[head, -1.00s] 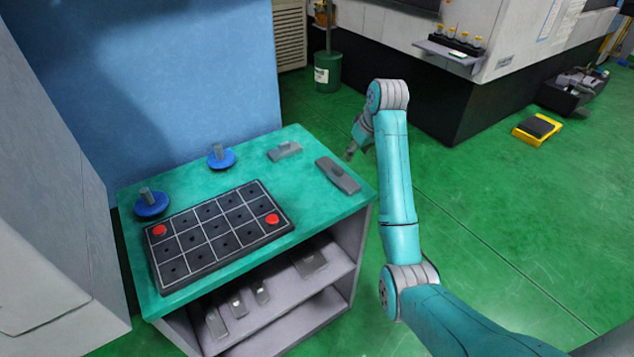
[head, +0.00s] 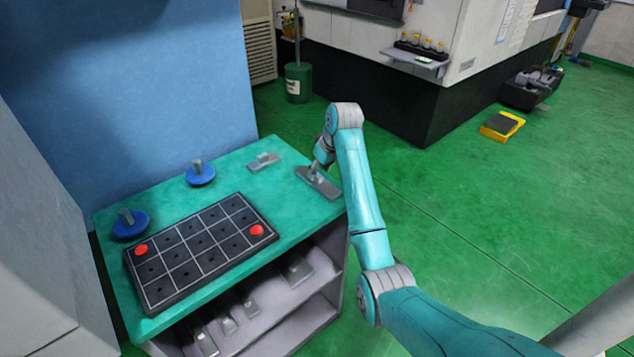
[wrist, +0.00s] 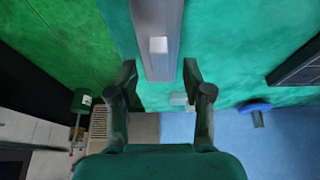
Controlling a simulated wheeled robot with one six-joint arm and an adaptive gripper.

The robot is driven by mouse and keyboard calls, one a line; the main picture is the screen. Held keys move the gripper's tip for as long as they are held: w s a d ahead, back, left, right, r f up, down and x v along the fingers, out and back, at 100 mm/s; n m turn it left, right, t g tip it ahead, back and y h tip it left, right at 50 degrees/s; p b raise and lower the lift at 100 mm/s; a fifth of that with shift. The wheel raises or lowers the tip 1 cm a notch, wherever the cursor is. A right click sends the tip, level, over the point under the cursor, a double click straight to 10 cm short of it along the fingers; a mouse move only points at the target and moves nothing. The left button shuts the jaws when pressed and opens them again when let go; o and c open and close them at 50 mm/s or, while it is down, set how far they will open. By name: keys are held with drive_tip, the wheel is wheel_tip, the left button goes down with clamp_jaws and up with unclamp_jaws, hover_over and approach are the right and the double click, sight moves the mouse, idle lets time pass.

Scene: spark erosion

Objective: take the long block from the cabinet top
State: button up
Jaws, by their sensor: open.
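The long block (head: 325,187) is a flat grey bar with a small pale raised piece on top. It lies on the right part of the green cabinet top (head: 290,210). My gripper (head: 317,170) is at the block in the head view, partly hidden by my own wrist. In the wrist view the long block (wrist: 148,52) runs from the top edge down between the two fingertips of my gripper (wrist: 159,72). The fingers are spread, one on each side, with gaps to the block. I cannot tell the exact height above the top.
A shorter grey block (head: 264,161) lies nearby. Two blue discs with grey posts (head: 200,176) (head: 130,225) stand along the back. A black gridded tray (head: 200,255) holds two red pieces. Several grey parts lie on the shelf below (head: 270,300). A blue wall (head: 150,90) rises behind.

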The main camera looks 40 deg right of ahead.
drive_tip(key=shift+x, duration=1.15)
drive_tip(key=shift+d, duration=0.1)
clamp_jaws()
